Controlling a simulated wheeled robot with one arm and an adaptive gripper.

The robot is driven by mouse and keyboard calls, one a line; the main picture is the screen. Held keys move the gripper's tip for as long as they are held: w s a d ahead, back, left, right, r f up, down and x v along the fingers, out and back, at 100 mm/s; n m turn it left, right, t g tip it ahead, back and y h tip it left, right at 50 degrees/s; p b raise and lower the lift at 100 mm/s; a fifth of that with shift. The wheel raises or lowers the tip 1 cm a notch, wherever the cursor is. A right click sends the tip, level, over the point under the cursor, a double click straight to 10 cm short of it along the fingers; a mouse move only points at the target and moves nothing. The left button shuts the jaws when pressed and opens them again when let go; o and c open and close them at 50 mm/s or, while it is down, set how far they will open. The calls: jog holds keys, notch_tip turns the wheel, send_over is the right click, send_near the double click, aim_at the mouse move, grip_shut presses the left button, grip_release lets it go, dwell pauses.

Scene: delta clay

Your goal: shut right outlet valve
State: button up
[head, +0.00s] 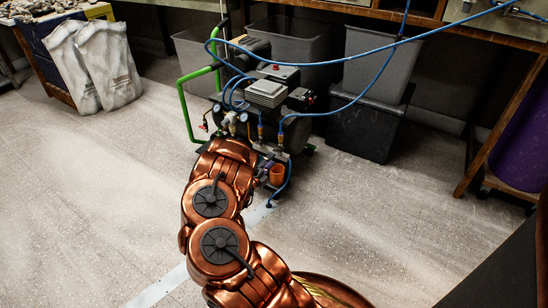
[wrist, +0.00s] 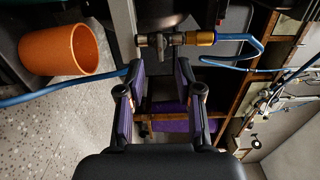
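The compressor (head: 268,94) stands on the floor with blue hoses and gauges. Its right outlet (head: 281,136) has a brass-coloured fitting feeding a blue hose. In the wrist view a valve (wrist: 163,42) with a small dark handle sits in line with a brass fitting (wrist: 205,37) and blue hose, near the top of the picture. I cannot tell for sure which outlet this is. My gripper (wrist: 160,68) has its purple-padded fingers apart with nothing between them. The valve appears just beyond the fingertips, apart from them. In the head view my arm largely hides the gripper.
An orange cup (wrist: 62,50) is close on the left in the wrist view; it also shows in the head view (head: 277,175). Grey bins (head: 372,62) stand behind the compressor under a bench. White sacks (head: 105,65) lean at left. Open floor lies to both sides.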

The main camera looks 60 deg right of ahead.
jog(key=a, duration=0.7)
jog(key=shift+s+a, duration=0.15)
jog(key=shift+a, duration=0.2)
